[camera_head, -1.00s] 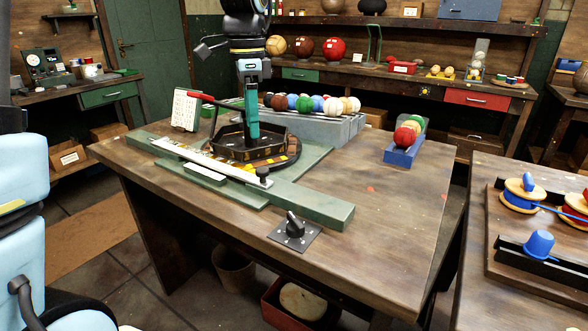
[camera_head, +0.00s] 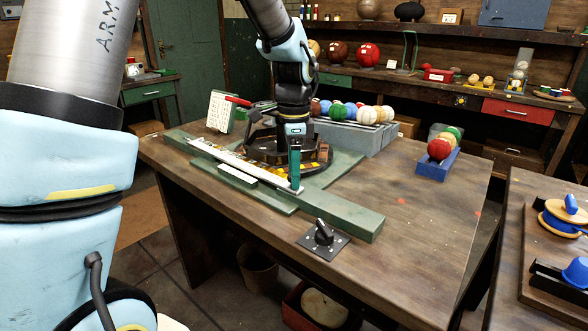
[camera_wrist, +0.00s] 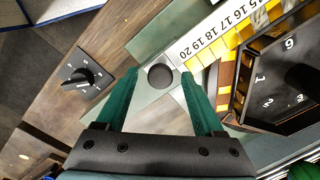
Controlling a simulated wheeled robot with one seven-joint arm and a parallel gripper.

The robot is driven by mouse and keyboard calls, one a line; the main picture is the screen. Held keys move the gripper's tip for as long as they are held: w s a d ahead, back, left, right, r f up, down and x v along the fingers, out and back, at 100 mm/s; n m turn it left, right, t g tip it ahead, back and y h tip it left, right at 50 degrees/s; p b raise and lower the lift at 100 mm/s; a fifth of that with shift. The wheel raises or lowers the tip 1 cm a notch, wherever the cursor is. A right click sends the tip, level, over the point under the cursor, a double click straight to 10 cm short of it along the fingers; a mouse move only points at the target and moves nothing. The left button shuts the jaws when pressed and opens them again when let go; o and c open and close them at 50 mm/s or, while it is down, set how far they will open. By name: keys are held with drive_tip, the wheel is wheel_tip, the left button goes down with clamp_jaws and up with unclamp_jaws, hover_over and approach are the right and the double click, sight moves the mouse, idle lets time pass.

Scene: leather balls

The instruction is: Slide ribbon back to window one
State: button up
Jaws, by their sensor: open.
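The long white ribbon strip (camera_head: 215,152) lies along the green base (camera_head: 340,213) on the workbench. In the wrist view the strip (camera_wrist: 205,46) carries printed numbers, with 15 to 20 legible, and yellow cells beside it. A round black knob (camera_wrist: 161,77) stands on a metal plate at the strip's 20 end. My gripper (camera_wrist: 160,75) is open, with one green finger on each side of the knob and small gaps visible. In the head view my gripper (camera_head: 295,185) is at the strip's right end and hides the knob. I cannot tell which spot is window one.
A dark many-sided numbered piece (camera_wrist: 288,72) sits close to the right finger. A black rotary dial (camera_head: 323,236) is at the bench's front. A grey rack of balls (camera_head: 365,135) stands behind, and a blue ball holder (camera_head: 437,168) at right. The bench's right side is mostly clear.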

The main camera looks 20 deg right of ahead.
clamp_jaws()
idle(0.5)
idle(0.9)
